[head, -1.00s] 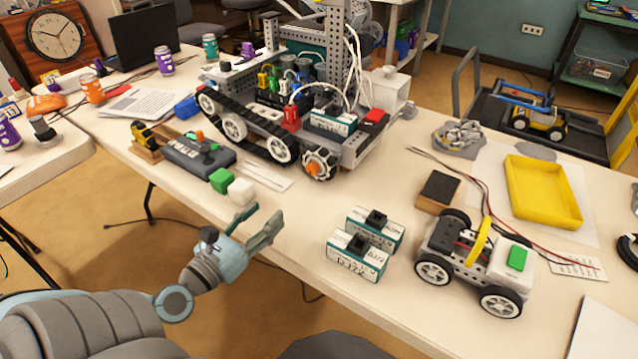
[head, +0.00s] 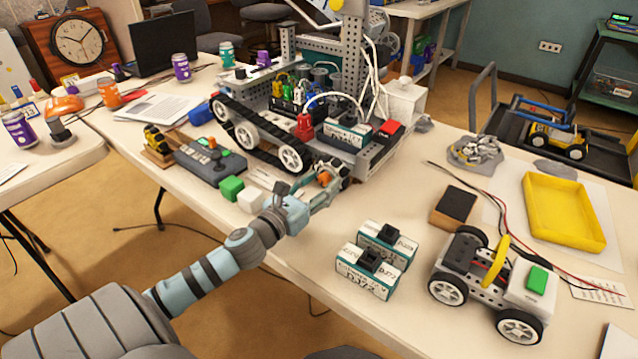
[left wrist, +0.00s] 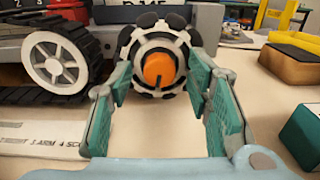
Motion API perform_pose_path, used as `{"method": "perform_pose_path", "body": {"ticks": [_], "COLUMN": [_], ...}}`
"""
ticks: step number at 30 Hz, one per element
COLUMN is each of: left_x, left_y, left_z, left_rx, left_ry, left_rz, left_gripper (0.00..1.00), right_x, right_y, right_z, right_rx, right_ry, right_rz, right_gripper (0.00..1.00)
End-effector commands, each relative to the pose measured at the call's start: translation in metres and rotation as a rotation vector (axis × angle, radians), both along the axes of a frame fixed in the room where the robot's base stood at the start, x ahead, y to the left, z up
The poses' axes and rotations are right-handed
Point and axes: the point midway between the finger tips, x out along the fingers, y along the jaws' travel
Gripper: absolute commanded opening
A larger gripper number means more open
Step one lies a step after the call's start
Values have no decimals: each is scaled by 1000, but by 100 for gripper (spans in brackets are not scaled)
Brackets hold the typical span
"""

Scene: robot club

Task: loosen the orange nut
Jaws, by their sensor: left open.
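The orange nut (left wrist: 158,69) sits at the hub of a white-and-black wheel (left wrist: 133,42) on the tracked robot. It faces my left wrist camera and has a dark line on its face running down from its middle. In the head view the orange nut (head: 324,178) shows between the fingers of my left gripper (head: 328,184). My left gripper is open, with a teal-padded finger on each side of the nut in the left wrist view (left wrist: 160,95). The nut appears beyond the fingertips; I cannot tell whether they touch it. My right gripper is not in view.
The tracked robot (head: 262,135) stands behind the nut. White and green blocks (head: 250,200) lie left of my left gripper. Two teal-and-white batteries (head: 369,274) and a small wheeled car (head: 490,285) stand to the right. The table (head: 315,262) is bare just in front.

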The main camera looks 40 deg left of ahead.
Motion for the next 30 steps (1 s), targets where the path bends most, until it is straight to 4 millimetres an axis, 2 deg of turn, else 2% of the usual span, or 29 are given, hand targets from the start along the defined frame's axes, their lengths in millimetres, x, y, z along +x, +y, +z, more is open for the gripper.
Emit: {"method": "perform_pose_path", "body": {"ticks": [4,12,13,23,30], "left_x": [0,0,0,0,0], "left_y": [0,0,0,0,-1], "left_z": [-1,-1,-1,-1,0], "left_rx": [1,1,1,-36,-162], "left_ry": [1,1,1,1,-1], "left_rz": [0,0,0,0,0], "left_gripper": [45,2,0,0,0], "right_x": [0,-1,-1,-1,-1], "right_y": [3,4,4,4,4], "right_z": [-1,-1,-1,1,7], "right_rx": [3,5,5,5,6], "right_ry": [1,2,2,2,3], "right_rz": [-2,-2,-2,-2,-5], "right_gripper": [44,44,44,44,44]}}
